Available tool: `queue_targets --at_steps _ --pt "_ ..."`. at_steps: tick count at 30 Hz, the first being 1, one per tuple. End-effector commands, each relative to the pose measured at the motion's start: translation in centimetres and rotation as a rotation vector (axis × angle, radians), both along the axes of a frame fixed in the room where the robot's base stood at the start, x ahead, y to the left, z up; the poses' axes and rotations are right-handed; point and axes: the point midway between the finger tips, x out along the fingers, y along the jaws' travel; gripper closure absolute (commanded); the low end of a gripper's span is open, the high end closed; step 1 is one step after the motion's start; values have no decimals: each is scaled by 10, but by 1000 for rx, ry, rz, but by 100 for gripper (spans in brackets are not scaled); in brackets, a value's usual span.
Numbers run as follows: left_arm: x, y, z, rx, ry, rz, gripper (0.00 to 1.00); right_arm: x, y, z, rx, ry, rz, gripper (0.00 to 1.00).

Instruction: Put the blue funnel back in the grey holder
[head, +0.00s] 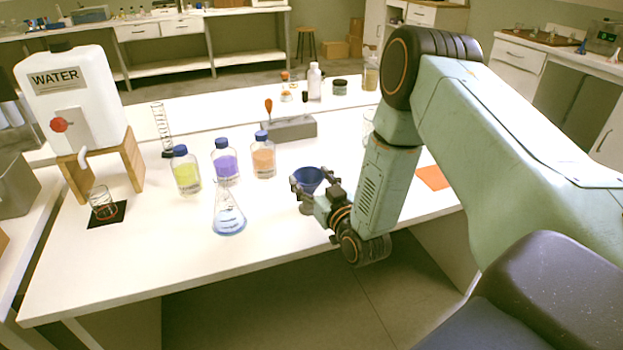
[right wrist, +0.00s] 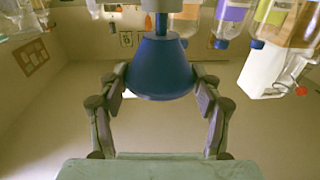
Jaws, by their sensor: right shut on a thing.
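The blue funnel (head: 308,177) is upright with its wide mouth up, held above the front part of the white table. My right gripper (head: 314,191) is shut on it, with a finger on each side. The grey holder (head: 292,127) is a long block farther back on the table, apart from the funnel. An orange-topped tool (head: 268,108) stands at its left end. My left gripper is not in view.
A flask with blue liquid (head: 229,215) stands left of my right gripper. Yellow (head: 186,172), purple (head: 225,164) and orange (head: 263,158) bottles stand behind it. A water tank (head: 85,95) is at the left. A glass partly shows behind my right arm.

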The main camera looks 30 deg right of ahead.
Motion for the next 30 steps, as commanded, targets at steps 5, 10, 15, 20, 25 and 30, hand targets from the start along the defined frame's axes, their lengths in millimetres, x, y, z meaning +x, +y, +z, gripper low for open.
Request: queue_targets --at_steps 5,10,15,20,25,30 --pt "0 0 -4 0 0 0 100 0 0 -5 0 0 0 55" --pt "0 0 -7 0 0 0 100 0 0 -8 0 0 0 55" --pt "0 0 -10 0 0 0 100 0 0 -12 0 -1 0 55" --pt "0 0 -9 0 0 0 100 0 0 -11 0 0 0 24" --pt "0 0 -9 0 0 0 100 0 0 -11 0 0 0 9" --pt "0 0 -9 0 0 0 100 0 0 -11 0 0 0 8"
